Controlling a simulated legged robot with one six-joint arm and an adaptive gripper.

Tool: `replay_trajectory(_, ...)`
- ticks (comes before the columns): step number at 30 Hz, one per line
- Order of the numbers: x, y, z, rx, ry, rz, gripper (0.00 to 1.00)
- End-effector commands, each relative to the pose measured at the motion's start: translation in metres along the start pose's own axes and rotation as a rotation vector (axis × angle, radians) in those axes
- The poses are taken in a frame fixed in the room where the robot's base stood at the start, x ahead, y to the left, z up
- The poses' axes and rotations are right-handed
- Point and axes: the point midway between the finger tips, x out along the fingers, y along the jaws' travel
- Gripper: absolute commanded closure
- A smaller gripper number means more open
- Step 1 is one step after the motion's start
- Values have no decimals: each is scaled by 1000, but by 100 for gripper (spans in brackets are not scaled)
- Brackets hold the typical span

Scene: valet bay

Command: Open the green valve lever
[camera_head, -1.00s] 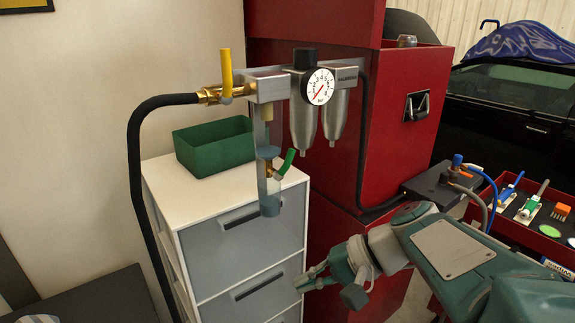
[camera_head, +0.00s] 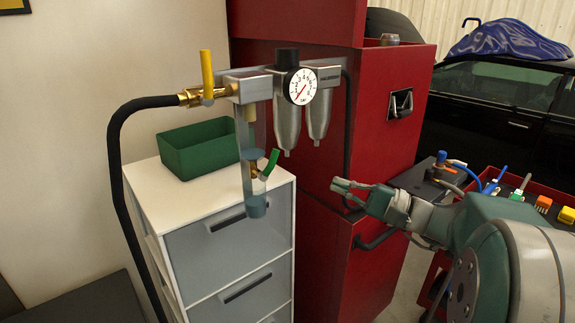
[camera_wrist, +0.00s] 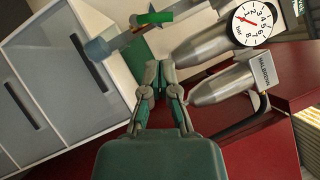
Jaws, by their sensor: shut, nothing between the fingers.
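The green valve lever (camera_head: 271,163) slants up to the right from a small brass valve beside the clear tube (camera_head: 247,150) of the air unit. It also shows at the top of the wrist view (camera_wrist: 154,18). My gripper (camera_head: 336,187) is shut and empty, to the right of the lever and a little lower in the head view, with a clear gap between them. In the wrist view the fingertips (camera_wrist: 160,66) sit together below the lever, pointing toward it. The yellow lever (camera_head: 206,72) stands upright on the brass fitting at the left.
A pressure gauge (camera_head: 300,86) and metal bowls (camera_head: 287,125) hang right of the tube. A green bin (camera_head: 200,148) stands on the white drawer cabinet (camera_head: 150,192). The red cabinet (camera_head: 385,145) is behind my gripper. A black hose (camera_head: 117,190) runs down at the left.

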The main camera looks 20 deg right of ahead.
Motion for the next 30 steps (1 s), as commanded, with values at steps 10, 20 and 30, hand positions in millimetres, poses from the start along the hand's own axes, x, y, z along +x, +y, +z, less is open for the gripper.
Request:
replay_trajectory(10, 68, 1, 1, 2, -5, 3, 100)
replay_trajectory(20, 106, 1, 1, 2, -2, 2, 100)
replay_trajectory(30, 108, 0, 0, 2, 1, 1, 100)
